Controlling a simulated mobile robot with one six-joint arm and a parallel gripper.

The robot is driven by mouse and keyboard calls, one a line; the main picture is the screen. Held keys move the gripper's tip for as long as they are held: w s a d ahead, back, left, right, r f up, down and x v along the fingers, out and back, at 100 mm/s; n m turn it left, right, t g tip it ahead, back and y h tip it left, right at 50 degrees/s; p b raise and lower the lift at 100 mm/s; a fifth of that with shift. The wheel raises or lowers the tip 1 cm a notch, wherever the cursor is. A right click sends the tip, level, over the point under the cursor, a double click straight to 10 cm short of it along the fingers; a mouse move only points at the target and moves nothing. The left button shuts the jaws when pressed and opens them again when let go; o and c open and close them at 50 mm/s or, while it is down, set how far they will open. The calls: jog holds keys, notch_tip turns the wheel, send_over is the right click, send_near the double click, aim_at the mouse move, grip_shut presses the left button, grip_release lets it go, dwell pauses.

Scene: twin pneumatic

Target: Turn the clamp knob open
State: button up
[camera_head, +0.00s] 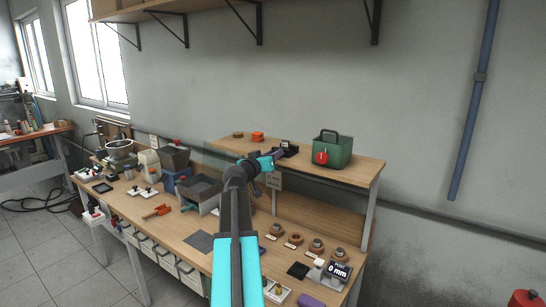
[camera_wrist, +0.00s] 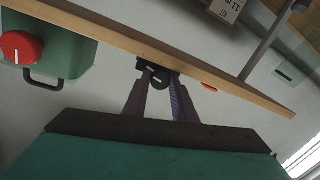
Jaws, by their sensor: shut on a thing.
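The clamp (camera_head: 290,148) is a small black block on the raised wooden shelf, beyond my gripper (camera_head: 277,154). In the wrist view the black clamp knob (camera_wrist: 159,82) shows a light mark on its face. The two purple fingers of my gripper (camera_wrist: 160,80) reach to it from either side, and my gripper is shut on the knob. The fingertips cover part of the knob's sides. In the head view my arm and gripper hide the near side of the clamp.
A green box (camera_head: 333,155) with a red dial (camera_head: 321,158) stands right of the clamp on the shelf (camera_head: 356,176). Orange (camera_head: 257,136) and brown (camera_head: 238,134) pieces lie to its left. The workbench (camera_head: 180,223) below holds trays, tools and several round brown parts.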

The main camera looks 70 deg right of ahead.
jog(key=o, duration=1)
jog(key=shift+o, duration=0.2)
jog(key=shift+a, duration=0.1)
jog(key=w+a+b, duration=0.1)
jog(key=a+b, duration=0.4)
jog(key=a, duration=0.8)
jog(key=shift+w+a+r, duration=0.25)
jog(key=shift+w, duration=0.15)
